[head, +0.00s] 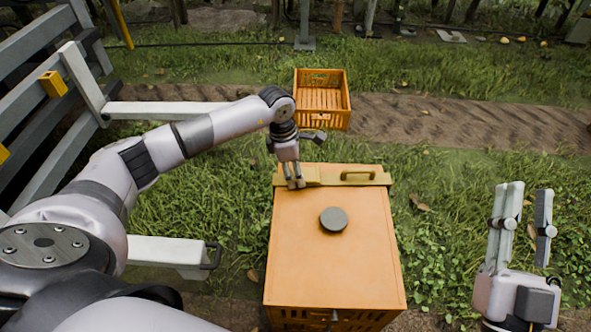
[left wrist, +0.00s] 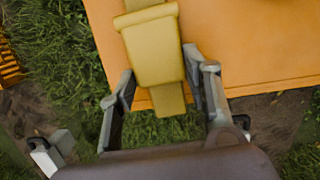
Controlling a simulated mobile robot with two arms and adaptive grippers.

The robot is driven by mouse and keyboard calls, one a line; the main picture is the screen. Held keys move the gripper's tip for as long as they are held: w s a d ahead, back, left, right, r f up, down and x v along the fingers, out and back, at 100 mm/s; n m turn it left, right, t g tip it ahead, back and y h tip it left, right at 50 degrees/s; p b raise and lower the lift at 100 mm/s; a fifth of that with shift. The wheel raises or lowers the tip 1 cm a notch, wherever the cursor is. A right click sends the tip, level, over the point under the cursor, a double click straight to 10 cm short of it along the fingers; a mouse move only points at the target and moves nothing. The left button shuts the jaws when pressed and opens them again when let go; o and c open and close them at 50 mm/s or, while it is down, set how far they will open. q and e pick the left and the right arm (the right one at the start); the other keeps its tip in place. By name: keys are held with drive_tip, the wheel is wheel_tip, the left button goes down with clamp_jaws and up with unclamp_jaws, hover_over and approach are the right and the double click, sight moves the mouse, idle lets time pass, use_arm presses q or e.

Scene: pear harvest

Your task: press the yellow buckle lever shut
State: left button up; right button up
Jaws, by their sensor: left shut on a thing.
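The yellow buckle lever (left wrist: 155,50) shows in the left wrist view as a wide plate with a narrower yellow tab below it at the edge of an orange lid. My left gripper (head: 295,186) is at the left end of the yellow bar (head: 379,179) across the lid (head: 340,263). Its fingers (left wrist: 160,88) stand on both sides of the yellow part and are shut on it. How far the lever is tilted I cannot tell. My right gripper (head: 523,208) is open and empty, off to the right above the grass.
A grey round knob (head: 334,219) sits on the lid, and a yellow handle (head: 358,177) stands on the bar. An empty orange crate (head: 347,103) stands behind on the dirt track. A grey slatted frame (head: 45,75) is at left. Grass lies open between the box and my right gripper.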

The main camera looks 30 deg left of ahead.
use_arm(q)
drive_tip(key=o, duration=0.8)
drive_tip(key=shift+s+f, duration=0.15)
drive_tip(key=shift+f, duration=0.2)
drive_tip(key=shift+c, duration=0.2)
drive_tip(key=shift+o, duration=0.7)
drive_tip(key=shift+f, duration=0.1)
drive_tip(key=shift+o, duration=1.3)
drive_tip(key=shift+r, duration=0.2)
drive_tip(key=shift+r, duration=0.1)
drive_tip(key=w+v, duration=0.1)
drive_tip(key=v, duration=1)
drive_tip(key=shift+s+r, duration=0.3)
drive_tip(key=shift+r, duration=0.1)
drive_tip(key=shift+s+f, duration=0.1)
